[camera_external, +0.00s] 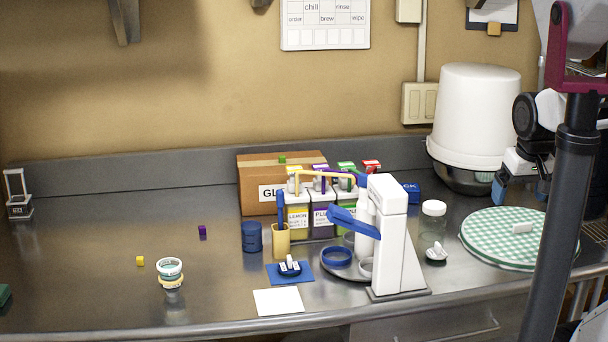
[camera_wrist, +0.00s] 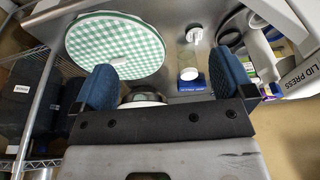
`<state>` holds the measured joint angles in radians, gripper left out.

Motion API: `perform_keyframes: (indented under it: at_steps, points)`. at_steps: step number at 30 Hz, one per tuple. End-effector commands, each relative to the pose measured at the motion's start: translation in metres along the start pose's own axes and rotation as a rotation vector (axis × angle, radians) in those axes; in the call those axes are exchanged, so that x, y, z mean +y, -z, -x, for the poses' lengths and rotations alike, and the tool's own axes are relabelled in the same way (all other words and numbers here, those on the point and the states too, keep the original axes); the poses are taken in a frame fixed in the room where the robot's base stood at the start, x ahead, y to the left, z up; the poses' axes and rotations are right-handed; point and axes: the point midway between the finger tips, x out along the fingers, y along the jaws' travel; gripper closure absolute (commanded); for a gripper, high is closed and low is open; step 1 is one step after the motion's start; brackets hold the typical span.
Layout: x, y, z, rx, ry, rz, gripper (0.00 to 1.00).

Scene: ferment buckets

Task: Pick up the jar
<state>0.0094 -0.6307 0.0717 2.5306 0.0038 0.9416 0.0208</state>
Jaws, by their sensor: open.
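A clear jar (camera_external: 433,222) with a white lid stands upright on the steel counter, right of the white lid press. In the wrist view the jar (camera_wrist: 188,56) shows ahead of my fingers, nearer the right finger, with its white lid towards me. My gripper (camera_wrist: 165,72) is open, with its two blue fingers wide apart and nothing between them. In the external view my gripper (camera_external: 496,188) hangs at the right, beside the white bucket, apart from the jar. The dark post hides part of my arm there.
The white lid press (camera_external: 388,235) stands close left of the jar. A small black dish (camera_external: 436,256) with a white piece sits in front. A green checked round mat (camera_external: 480,246) lies right, and a white bucket (camera_external: 477,110) in a metal bowl stands behind. A blue box (camera_external: 409,193) is nearby.

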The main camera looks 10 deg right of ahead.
Motion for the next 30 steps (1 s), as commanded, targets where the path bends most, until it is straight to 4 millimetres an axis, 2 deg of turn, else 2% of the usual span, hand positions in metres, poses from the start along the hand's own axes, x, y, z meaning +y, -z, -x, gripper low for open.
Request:
perform_keyframes:
  at_steps: [7, 14, 21, 30]
  points:
    - [-0.015, 0.007, -0.016, -0.042, 0.103, -0.13, 0.0]
    - [-0.041, 0.025, -0.041, -0.123, 0.288, -0.391, 0.0]
    - [-0.065, 0.053, -0.066, -0.216, 0.485, -0.715, 0.0]
    - [-0.078, 0.098, -0.095, -0.329, 0.705, -1.14, 0.0]
